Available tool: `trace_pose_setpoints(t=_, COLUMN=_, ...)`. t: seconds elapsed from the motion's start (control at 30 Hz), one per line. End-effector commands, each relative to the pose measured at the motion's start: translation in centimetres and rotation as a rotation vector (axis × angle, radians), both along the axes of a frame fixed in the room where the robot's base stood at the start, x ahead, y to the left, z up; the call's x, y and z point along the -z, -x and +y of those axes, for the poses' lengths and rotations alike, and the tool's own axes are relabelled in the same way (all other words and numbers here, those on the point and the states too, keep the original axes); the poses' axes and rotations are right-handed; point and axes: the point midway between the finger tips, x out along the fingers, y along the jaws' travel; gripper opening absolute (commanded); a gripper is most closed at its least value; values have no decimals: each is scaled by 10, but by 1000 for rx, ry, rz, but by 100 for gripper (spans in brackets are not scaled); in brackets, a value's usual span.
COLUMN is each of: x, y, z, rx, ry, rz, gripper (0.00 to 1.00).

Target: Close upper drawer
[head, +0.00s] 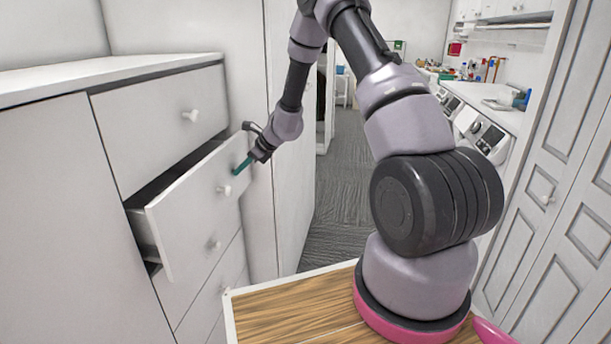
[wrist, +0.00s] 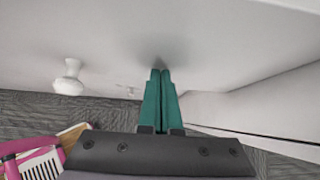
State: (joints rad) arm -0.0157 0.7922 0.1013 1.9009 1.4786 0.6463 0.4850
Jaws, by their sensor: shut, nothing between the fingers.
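A white dresser of drawers (head: 160,118) stands at the left in the head view. One drawer (head: 197,205), just below the closed top drawer (head: 166,120), is pulled out and shows a dark gap above it. Its round white knob (head: 224,190) also shows in the wrist view (wrist: 68,78). My gripper (head: 240,169) is shut and empty, its teal fingertips at the front of the open drawer, right of and above the knob. In the wrist view the fingertips (wrist: 160,72) point at the white drawer front, touching it or very close.
A tall white panel (head: 238,60) stands right behind the dresser's far end. A carpeted aisle (head: 342,180) runs away in the middle. White panelled doors (head: 550,190) and a counter with machines (head: 480,115) line the right side.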

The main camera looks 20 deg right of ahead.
Motion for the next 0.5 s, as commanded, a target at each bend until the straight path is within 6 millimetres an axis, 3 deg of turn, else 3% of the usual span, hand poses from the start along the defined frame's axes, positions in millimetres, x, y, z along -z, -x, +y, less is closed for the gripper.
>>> trace_pose_setpoints(t=0.2, x=0, y=-22, z=39, rx=-4, ry=-1, rz=-2, gripper=0)
trace_pose_setpoints(t=0.5, x=0, y=-36, z=61, rx=-1, ry=0, rz=-1, gripper=0)
